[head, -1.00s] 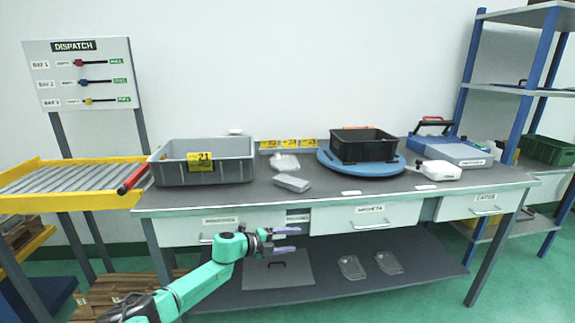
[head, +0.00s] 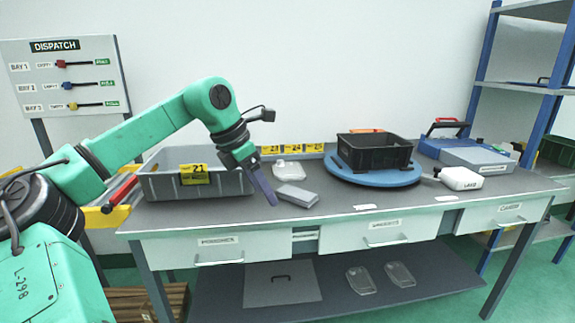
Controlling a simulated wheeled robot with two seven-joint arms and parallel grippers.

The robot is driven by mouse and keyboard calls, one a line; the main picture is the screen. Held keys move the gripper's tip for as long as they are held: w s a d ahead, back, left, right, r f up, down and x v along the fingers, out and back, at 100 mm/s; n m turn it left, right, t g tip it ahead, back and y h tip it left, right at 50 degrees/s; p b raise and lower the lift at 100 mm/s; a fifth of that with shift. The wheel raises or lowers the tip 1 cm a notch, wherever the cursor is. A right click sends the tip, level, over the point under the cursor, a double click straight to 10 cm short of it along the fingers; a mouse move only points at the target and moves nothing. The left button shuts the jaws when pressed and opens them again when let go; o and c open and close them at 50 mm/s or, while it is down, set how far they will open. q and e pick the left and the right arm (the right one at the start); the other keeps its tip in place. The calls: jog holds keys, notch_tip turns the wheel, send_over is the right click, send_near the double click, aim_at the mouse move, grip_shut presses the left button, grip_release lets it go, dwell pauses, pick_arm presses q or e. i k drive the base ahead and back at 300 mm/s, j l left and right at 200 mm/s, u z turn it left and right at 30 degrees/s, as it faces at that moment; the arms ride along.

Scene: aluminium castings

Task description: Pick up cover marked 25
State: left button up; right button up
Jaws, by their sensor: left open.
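My left gripper (head: 262,186) reaches in over the workbench (head: 330,211), pointing down, with its purple fingers open. It is just left of a flat grey rectangular casting (head: 297,194) on the bench, and no gap or contact between them can be made out. A pale, rounded casting (head: 288,171) lies behind that one. Three small yellow number tags (head: 292,149) stand along the back edge; the right one (head: 315,148) seems to read 25. I cannot read a mark on either casting, so I cannot tell which is the cover marked 25. My right gripper is out of view.
A grey bin (head: 150,187) tagged 21 stands left of the gripper. A black crate (head: 375,160) sits on a blue round turntable (head: 345,176) to the right. A white labelled item (head: 461,178) and a grey-blue case (head: 478,159) are farther right. The bench front is mostly clear.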

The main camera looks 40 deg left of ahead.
aim_at(286, 171)
jog(key=i+j, duration=0.3)
jog(key=j, duration=0.15)
jog(key=i+j, duration=0.25)
jog(key=j, duration=0.15)
jog(key=i+j, duration=0.3)
jog(key=j, duration=0.15)
jog(key=i+j, duration=0.3)
jog(key=j, duration=0.15)
